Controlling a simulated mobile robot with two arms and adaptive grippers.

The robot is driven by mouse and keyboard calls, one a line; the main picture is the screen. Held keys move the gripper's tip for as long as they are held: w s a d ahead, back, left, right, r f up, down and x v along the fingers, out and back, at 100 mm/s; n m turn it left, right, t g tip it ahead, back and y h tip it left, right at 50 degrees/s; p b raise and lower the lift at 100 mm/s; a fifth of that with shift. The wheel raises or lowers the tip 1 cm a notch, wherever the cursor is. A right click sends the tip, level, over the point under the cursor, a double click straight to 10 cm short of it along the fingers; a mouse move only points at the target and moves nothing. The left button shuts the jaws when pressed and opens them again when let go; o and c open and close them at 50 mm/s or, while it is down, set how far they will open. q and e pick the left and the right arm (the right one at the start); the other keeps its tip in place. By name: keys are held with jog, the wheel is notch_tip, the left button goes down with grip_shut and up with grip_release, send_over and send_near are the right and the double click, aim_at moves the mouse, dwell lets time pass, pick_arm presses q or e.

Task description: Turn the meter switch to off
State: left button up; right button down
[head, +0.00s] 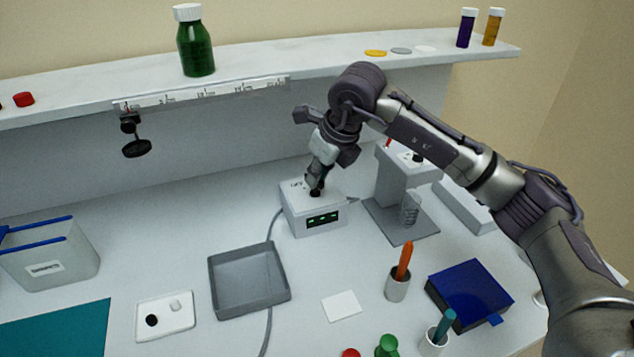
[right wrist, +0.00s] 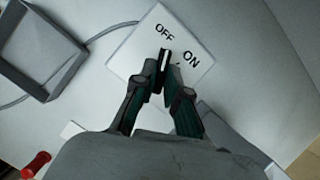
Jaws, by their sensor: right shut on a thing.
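The meter (head: 336,221) is a small white box with a lit green display on its front, at the centre of the bench. A black switch knob (head: 317,193) sits on its top. My right gripper (head: 315,183) reaches down from above and is shut on the knob. In the right wrist view the fingertips (right wrist: 164,74) close around the knob (right wrist: 162,61), whose white line points about toward the printed OFF; ON is printed to its right. The fingers hide part of the knob. My left gripper is not in view.
A grey tray (head: 285,277) stands in front of the meter to the left, with a cable beside it. A balance-like stand (head: 376,214) with a beaker is close on the right. A shelf (head: 290,77) with bottles runs behind, above the bench. A white card (head: 341,306) lies in front.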

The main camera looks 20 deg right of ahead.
jog(key=shift+n, duration=0.5)
jog(key=c, duration=1.2)
grip_release()
jog(key=shift+r, duration=0.1)
jog(key=v, duration=1.2)
jog(key=shift+d, duration=0.2)
jog(key=shift+w, duration=0.15)
